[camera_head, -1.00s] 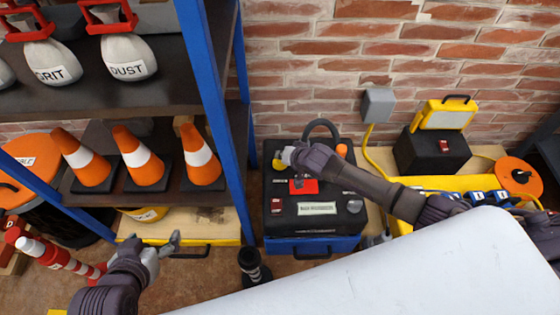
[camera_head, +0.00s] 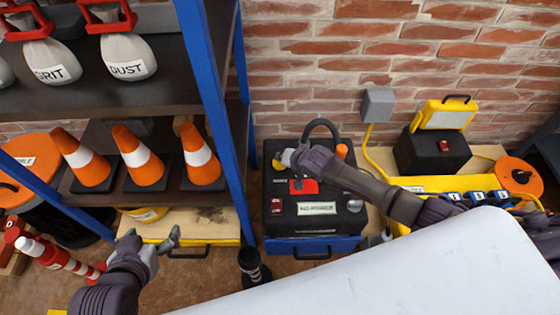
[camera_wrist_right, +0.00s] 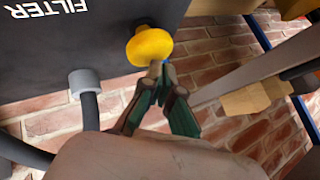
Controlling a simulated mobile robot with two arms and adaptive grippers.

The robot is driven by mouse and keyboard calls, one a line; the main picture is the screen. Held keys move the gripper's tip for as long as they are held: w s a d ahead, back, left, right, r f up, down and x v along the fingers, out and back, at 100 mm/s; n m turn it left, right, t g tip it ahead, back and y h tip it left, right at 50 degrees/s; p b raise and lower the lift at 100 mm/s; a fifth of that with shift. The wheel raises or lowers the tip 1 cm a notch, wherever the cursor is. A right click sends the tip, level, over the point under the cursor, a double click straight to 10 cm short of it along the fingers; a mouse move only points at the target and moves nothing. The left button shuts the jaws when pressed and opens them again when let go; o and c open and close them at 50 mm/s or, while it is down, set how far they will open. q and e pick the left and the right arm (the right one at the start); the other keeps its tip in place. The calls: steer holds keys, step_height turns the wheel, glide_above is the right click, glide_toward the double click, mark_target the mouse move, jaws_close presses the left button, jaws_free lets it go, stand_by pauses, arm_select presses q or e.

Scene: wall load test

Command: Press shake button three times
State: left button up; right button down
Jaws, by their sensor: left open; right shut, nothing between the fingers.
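A black box with a blue base (camera_head: 280,242) stands on the floor against the brick wall. On its top are a red patch (camera_head: 306,186), knobs and a pale panel (camera_head: 317,208) that seems to read "NO POWER". My right gripper (camera_head: 284,158) is shut and empty at the box's far left corner. In the right wrist view, its tips (camera_wrist_right: 160,68) are right at a yellow round button (camera_wrist_right: 150,47) beside the word "FILTER"; I cannot tell whether they touch. My left gripper (camera_head: 152,240) is open and empty, low in front of the shelf.
A blue-framed shelf (camera_head: 212,90) with orange cones (camera_head: 140,158) and bags stands left of the box. A yellow unit (camera_head: 430,184) lies to the right.

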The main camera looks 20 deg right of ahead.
arm_select(q)
steer(key=shift+w+r, duration=0.15)
steer(key=shift+w, duration=0.05)
arm_select(e)
steer(key=shift+f, duration=0.1)
arm_select(q)
steer(key=shift+w+d+r+t, duration=0.3)
steer(key=shift+w+r+t, duration=0.1)
steer(key=shift+t, duration=0.2)
arm_select(e)
steer(key=shift+f, duration=0.25)
stand_by(0.3)
arm_select(q)
steer(key=shift+w+d+r+t+h+b, duration=0.2)
steer(key=shift+w+r+t+b, duration=0.1)
steer(key=shift+w+r+t, duration=0.25)
steer(key=shift+w+d+r+t+h+b, duration=0.25)
steer(key=shift+w+r+t, duration=0.15)
steer(key=shift+r, duration=0.2)
arm_select(e)
steer(key=shift+f, duration=0.55)
stand_by(1.1)
